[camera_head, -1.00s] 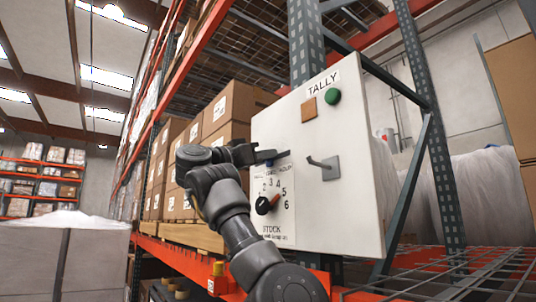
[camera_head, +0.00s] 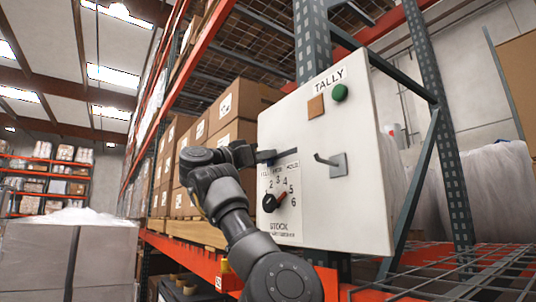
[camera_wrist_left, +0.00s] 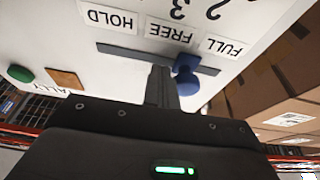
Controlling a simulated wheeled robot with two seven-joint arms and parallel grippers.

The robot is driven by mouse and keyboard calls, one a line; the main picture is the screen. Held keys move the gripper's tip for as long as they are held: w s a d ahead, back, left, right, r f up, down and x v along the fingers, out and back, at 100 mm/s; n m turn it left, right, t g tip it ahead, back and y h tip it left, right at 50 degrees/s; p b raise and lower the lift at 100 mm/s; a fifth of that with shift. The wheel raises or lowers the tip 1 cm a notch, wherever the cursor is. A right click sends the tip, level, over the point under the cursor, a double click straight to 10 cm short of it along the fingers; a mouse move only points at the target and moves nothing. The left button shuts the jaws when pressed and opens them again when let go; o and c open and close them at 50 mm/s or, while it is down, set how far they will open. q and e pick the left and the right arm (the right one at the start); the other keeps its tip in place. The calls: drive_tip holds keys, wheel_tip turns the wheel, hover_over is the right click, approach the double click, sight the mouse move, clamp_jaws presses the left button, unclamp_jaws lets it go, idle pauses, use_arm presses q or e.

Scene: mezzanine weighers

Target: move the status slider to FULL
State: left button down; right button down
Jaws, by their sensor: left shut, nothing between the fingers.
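The white TALLY panel (camera_head: 350,205) has a dark slot (camera_head: 286,154) above its number dial. The FULL, FREE and HOLD labels run left to right beneath the slot. In the left wrist view the labels appear upside down, with FULL (camera_wrist_left: 225,45) at right. There the blue slider knob (camera_wrist_left: 186,76) stands in the slot (camera_wrist_left: 125,52), between the FREE label (camera_wrist_left: 171,33) and FULL. My left gripper (camera_head: 268,156) is shut and empty. Its fingers (camera_wrist_left: 162,88) are right beside the knob on the HOLD side; contact is unclear. My right gripper is not in view.
Boxes (camera_head: 235,112) stand behind the left arm. Wire mesh (camera_head: 460,272) lies at lower right.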

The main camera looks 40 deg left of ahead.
use_arm(q)
drive_tip(key=shift+w+a, duration=0.2)
drive_tip(key=shift+a, duration=0.35)
drive_tip(key=shift+w+a, duration=0.15)
drive_tip(key=shift+a, duration=0.4)
drive_tip(key=shift+s+d+b, duration=0.25)
drive_tip(key=shift+d+b, duration=0.3)
drive_tip(key=shift+d, duration=0.25)
drive_tip(key=s+a+b, duration=0.3)
drive_tip(key=s+b, duration=0.2)
drive_tip(key=s, duration=0.4)
drive_tip(key=shift+s+b, duration=0.3)
drive_tip(key=shift+b, duration=0.05)
